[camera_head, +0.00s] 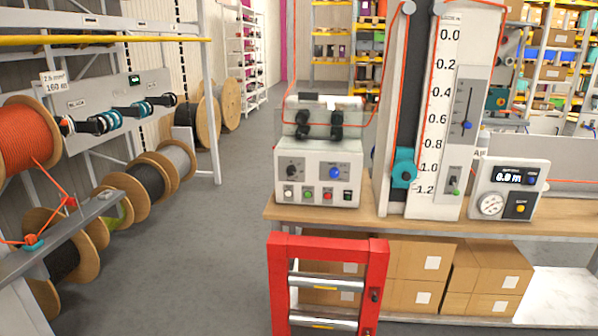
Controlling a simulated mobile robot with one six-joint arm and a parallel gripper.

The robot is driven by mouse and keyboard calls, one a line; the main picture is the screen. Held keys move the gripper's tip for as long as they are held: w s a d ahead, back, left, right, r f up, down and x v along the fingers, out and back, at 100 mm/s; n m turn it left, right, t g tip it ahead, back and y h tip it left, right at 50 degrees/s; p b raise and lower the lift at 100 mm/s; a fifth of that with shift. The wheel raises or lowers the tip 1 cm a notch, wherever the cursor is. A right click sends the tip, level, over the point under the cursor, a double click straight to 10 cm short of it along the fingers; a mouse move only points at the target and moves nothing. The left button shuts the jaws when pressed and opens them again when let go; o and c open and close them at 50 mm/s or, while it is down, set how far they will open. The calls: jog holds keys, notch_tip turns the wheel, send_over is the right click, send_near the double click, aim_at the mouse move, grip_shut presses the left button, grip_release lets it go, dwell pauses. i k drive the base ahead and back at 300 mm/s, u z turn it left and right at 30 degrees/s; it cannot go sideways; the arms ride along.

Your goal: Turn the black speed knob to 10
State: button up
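The machine with the knobs is a pale grey box (317,189) on the front left of the wooden bench. A black knob (291,171) sits on the left of its front face, with dial marks around it too small to read. A blue knob (334,173) is to its right. Below them is a row of small buttons, including a green one (308,194) and a red one (327,195). Which way the black knob points is too small to tell. My gripper is not in view.
A red frame with rollers (277,290) stands before the bench. The wooden bench (375,222) also bears a tall scale (440,120) and a display box (511,188) reading about 0.0 m. Cable reels (148,180) line the left. The grey floor (210,250) between is clear.

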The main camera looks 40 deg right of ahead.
aim_at(290, 169)
jog(key=i, duration=1)
jog(key=u, duration=0.35)
